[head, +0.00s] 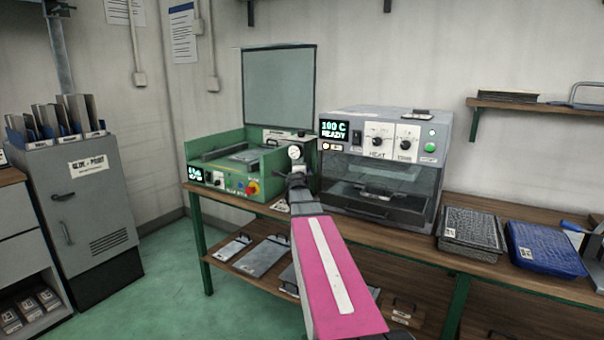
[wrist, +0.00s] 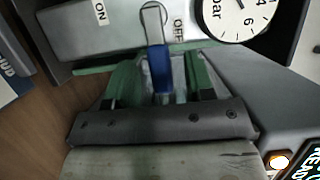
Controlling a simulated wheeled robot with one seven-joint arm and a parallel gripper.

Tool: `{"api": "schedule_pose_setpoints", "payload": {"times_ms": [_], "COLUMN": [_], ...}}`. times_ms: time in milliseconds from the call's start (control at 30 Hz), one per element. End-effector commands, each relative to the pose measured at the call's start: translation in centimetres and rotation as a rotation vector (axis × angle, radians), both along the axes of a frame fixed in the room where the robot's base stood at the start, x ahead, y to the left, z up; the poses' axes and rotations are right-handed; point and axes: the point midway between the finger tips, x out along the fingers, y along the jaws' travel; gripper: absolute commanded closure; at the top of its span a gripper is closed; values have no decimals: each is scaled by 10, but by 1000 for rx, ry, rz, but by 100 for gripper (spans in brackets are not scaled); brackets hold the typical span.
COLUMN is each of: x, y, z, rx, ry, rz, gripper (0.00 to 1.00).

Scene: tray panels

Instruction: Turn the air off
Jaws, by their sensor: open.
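The air valve's lever, with a blue grip (wrist: 160,68) on a bare metal stem, shows in the wrist view. It runs up the picture between the ON label (wrist: 100,12) and the OFF label (wrist: 178,30), closer to OFF in the picture. My gripper (wrist: 160,82) is open, with one green-sided finger on each side of the blue grip. I cannot tell whether either finger touches it. In the head view my gripper (head: 293,180) is between the green press and the oven, and hides the lever there.
A round pressure gauge (wrist: 238,14) is close beside the lever; it also shows in the head view (head: 294,153). The green press (head: 228,172) stands to the left and the oven (head: 385,165) to the right. Trays (head: 470,230) lie on the bench's right side.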

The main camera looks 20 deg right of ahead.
Motion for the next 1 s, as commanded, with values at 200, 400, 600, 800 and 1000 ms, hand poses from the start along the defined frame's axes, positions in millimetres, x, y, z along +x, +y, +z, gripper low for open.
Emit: {"api": "schedule_pose_setpoints", "payload": {"times_ms": [200,400,600,800,1000], "x": [-22,-55,-84,-93,-92], "y": [11,30,47,53,52], "z": [0,0,0,0,0], "rx": [0,0,-1,-1,-1], "ry": [0,0,1,0,0], "rz": [0,1,1,0,0], "gripper": [51,51,51,51,51]}}
